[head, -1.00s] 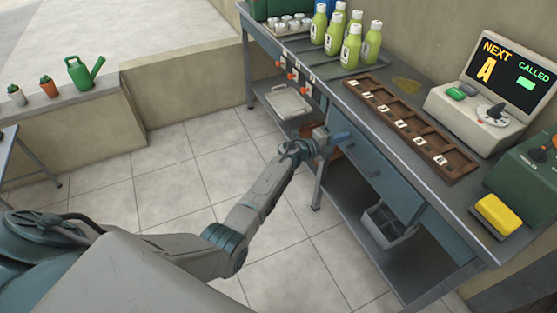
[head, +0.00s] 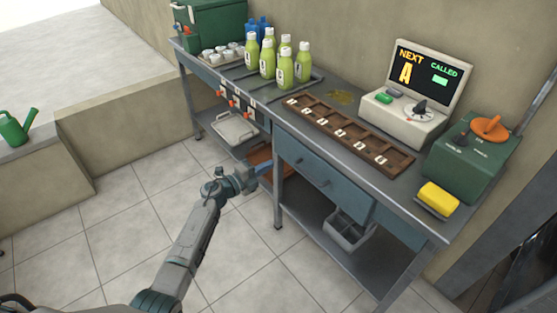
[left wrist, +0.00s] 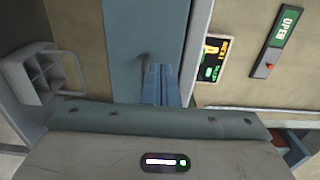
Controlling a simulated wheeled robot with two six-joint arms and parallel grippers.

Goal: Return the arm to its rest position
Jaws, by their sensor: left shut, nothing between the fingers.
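My left gripper (head: 264,169) is shut and empty. It is in front of the workbench (head: 420,229), near the front leg and left of the blue drawer (head: 325,180). In the left wrist view its blue fingers (left wrist: 160,84) are together, with the blue drawer front (left wrist: 110,40) and a handle behind them. Whether the fingertips touch the bench cannot be told. My right gripper is not in view.
The bench top holds green bottles (head: 285,70), a brown slotted tray (head: 345,131), a screen console (head: 405,110), a green machine (head: 470,160) and a yellow sponge (head: 438,197). A grey caddy (head: 348,230) sits on the lower shelf. The tiled floor (head: 110,225) is clear.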

